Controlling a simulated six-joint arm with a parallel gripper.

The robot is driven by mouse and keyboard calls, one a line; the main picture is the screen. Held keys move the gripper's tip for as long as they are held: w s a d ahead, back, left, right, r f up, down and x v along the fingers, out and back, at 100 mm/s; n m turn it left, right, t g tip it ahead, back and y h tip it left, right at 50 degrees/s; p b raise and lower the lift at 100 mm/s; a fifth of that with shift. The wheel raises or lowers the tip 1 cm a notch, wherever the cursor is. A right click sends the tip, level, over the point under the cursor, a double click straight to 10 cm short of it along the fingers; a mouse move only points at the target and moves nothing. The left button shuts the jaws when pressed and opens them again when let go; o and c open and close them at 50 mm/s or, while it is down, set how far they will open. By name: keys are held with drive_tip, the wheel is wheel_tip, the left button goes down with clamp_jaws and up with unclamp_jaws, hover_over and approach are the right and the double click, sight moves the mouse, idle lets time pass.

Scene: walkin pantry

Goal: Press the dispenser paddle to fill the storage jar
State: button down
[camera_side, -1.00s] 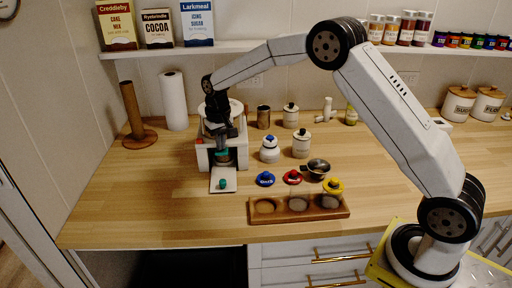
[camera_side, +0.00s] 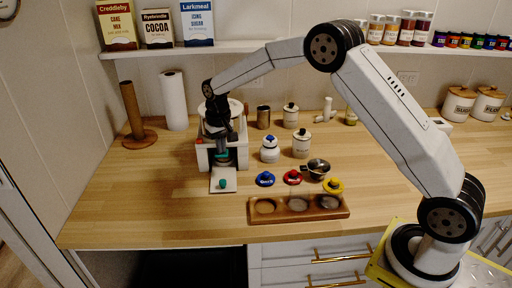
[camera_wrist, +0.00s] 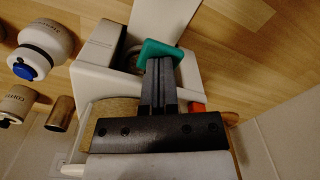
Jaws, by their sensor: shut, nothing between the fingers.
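The white dispenser (camera_side: 203,158) stands at the left of the wooden counter. Its teal paddle (camera_wrist: 160,50) shows at the front, across the tips of my gripper (camera_wrist: 160,64), and in the side view it is just below my gripper (camera_side: 221,146). The fingers are closed together with nothing between them. They appear to meet the paddle, but I cannot tell for sure if they touch. The storage jar seems to be under the spout in the side view, mostly hidden by the paddle and arm; its fill cannot be seen.
White canisters (camera_side: 301,147) stand right of the dispenser. A paper roll (camera_side: 173,103) stands behind left. Front-left counter is clear.

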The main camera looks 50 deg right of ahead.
drive_tip(key=shift+r, duration=2.25)
drive_tip(key=shift+s, duration=0.1)
drive_tip(key=shift+s, duration=0.5)
drive_tip(key=s+f+n+t, duration=0.1)
drive_tip(key=s, duration=1.2)
drive_tip(key=s+a+f+n+t, duration=0.1)
drive_tip(key=s+f+n, duration=0.1)
drive_tip(key=s, duration=1.1)
drive_tip(key=shift+a+f+t, duration=0.15)
drive_tip(key=shift+f+t, duration=0.1)
drive_tip(key=shift+t, duration=0.05)
